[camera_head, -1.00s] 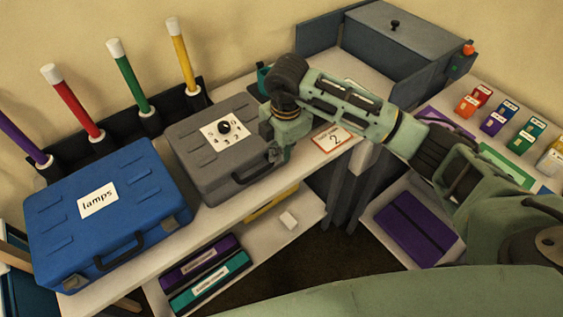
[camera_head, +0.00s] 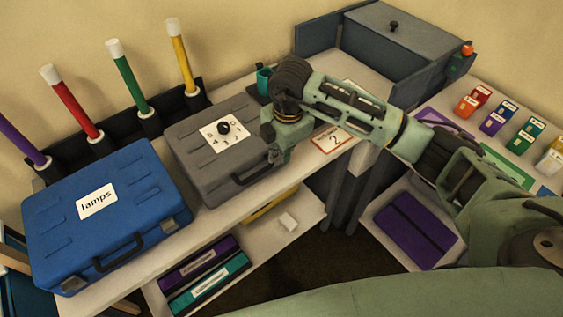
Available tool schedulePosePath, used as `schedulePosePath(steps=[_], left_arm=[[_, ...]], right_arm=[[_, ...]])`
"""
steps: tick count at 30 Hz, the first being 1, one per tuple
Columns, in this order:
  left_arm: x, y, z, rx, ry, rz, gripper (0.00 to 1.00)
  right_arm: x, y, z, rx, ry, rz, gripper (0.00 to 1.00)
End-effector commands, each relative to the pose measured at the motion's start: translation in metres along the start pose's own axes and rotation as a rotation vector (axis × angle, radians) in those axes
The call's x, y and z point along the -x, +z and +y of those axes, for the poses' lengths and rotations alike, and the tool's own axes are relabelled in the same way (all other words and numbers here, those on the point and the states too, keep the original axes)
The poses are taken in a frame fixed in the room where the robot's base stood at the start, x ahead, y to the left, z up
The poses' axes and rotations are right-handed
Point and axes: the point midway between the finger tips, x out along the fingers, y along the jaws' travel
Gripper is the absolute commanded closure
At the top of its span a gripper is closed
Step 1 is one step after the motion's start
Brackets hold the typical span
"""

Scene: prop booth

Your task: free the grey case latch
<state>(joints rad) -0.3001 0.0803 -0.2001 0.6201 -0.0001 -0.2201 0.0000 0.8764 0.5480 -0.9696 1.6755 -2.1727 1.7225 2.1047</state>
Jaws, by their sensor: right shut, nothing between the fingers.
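The grey case (camera_head: 198,165) lies closed on the bench, with its dark handle (camera_head: 252,172) on the front side. A black knob (camera_head: 223,128) sits on a white numbered plate on its lid. My right gripper (camera_head: 272,143) is at the case's right front corner, shut with nothing in it. It hides that corner, so the latch there cannot be made out, nor whether the fingers touch the case. My left gripper is not in view.
A blue case (camera_head: 110,215) labelled lamps stands left of the grey one. Coloured tubes stand in holders behind. A teal cup (camera_head: 264,81) is behind my right gripper. A card with a 2 (camera_head: 331,138) lies to its right. A lower shelf holds binders.

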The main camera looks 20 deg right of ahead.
Motion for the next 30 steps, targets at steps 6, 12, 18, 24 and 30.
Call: schedulePosePath(steps=[6,12,18,24,30], left_arm=[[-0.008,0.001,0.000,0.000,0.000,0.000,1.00],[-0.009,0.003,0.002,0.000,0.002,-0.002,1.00],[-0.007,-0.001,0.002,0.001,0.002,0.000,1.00],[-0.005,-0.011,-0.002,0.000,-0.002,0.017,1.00],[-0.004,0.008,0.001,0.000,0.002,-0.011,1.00]], right_arm=[[-0.044,-0.002,-0.032,0.000,-0.081,-0.010,1.00],[-0.047,-0.001,-0.036,0.000,-0.080,-0.010,1.00],[-0.043,-0.002,-0.036,0.003,-0.073,-0.007,1.00],[-0.040,-0.002,-0.036,0.004,-0.071,-0.006,1.00],[-0.041,-0.002,-0.037,0.004,-0.073,-0.006,1.00]])
